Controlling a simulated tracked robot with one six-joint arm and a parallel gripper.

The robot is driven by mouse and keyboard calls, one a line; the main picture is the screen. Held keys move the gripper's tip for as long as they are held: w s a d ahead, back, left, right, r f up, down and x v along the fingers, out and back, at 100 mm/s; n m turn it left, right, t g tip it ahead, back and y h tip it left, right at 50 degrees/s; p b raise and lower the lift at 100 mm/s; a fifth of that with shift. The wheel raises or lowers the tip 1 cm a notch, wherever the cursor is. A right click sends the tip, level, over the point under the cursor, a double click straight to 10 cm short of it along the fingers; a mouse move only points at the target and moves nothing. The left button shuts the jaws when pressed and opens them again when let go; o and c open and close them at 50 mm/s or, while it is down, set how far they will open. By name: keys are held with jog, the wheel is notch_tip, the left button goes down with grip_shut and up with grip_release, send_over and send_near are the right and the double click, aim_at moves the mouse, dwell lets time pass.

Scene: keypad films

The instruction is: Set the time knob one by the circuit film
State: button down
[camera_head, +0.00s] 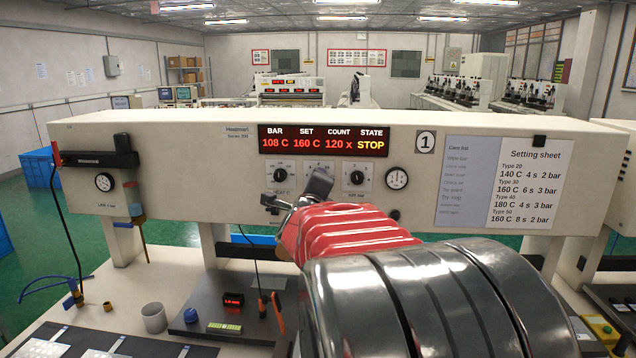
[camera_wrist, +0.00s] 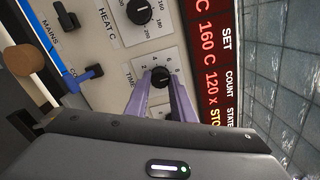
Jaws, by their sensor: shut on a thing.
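The time knob (camera_wrist: 160,74), black on a white dial plate lettered TIME, shows in the wrist view. My gripper (camera_wrist: 161,84) has its two purple fingers on either side of the knob, shut on it. The exact pointer setting is hard to read. In the head view my red and dark arm hides the time dial, between the heat knob (camera_head: 280,175) and the air knob (camera_head: 357,178). The setting sheet (camera_head: 530,185) lists types 20 to 50 with temperature, seconds and bar. Pale sheets, perhaps the circuit film (camera_head: 55,336), lie at the lower left.
The press panel (camera_head: 200,165), marked 1, spans the view. Its red display (camera_head: 324,139) reads 108 C, 160 C, 120 x, STOP. A grey cup (camera_head: 154,318) stands on the bench below.

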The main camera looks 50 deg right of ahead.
jog(key=shift+a+f, duration=0.1)
jog(key=shift+f, duration=0.3)
jog(key=c, duration=1.9)
grip_release()
jog(key=shift+c, duration=0.2)
jog(key=o, duration=0.4)
jog(key=shift+r, duration=0.15)
jog(key=shift+r, duration=0.1)
jog(key=shift+v, duration=6.85)
